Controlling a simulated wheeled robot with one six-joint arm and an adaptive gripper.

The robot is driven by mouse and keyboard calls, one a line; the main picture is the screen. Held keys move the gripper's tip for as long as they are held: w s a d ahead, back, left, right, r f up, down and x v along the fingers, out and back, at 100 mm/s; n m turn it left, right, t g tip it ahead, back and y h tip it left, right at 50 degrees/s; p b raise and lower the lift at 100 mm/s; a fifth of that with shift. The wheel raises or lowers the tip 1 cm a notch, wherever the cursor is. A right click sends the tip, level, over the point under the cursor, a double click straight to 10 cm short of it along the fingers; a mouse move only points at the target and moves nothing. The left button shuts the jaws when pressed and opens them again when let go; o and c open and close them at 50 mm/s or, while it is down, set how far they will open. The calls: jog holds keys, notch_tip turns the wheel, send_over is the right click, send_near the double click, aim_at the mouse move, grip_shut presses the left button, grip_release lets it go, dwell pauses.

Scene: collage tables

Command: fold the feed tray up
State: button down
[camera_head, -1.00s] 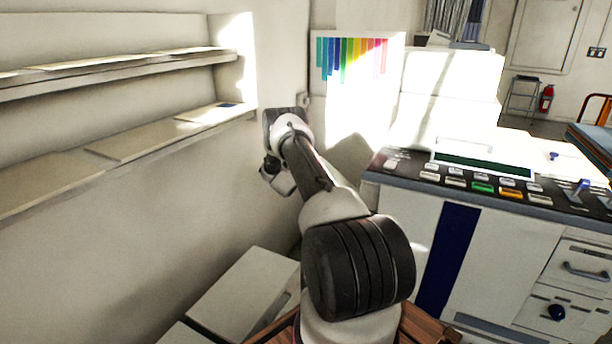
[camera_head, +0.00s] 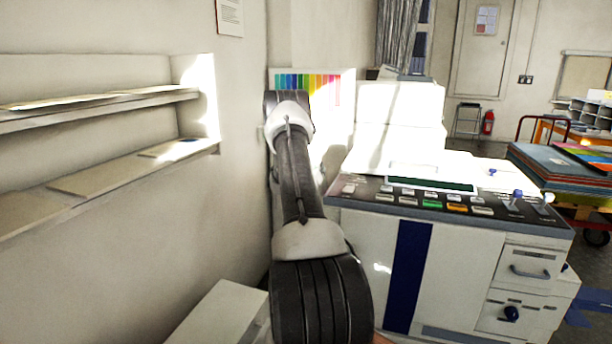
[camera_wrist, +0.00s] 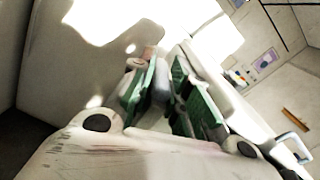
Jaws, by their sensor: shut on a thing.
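My gripper (camera_wrist: 160,95) shows in the wrist view, with green pads on its two fingers. It is shut on a pale grey piece (camera_wrist: 161,82) between the pads, which looks like part of the feed tray. Most of that piece is hidden by the fingers, so the tray's tilt cannot be told. In the head view my arm hides the gripper and whatever it holds. The white printing machine (camera_head: 462,262), with a dark button panel (camera_head: 440,199) on top, stands right of my arm.
Wall shelves (camera_head: 100,180) with flat sheets run along the left. A pale box (camera_head: 218,325) sits low beside my arm. A colour chart (camera_head: 318,84) is behind it. A cart with stacked boards (camera_head: 555,168) stands at the far right. Open floor lies behind the machine.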

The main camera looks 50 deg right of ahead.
jog(key=shift+s+d, duration=0.35)
jog(key=shift+s, duration=0.4)
jog(key=shift+s+d, duration=0.3)
jog(key=shift+s, duration=0.45)
jog(key=shift+s+f, duration=0.1)
jog(key=c, duration=1.4)
grip_release()
jog(key=shift+s, duration=0.1)
jog(key=v, duration=1.2)
jog(key=shift+w, duration=0.25)
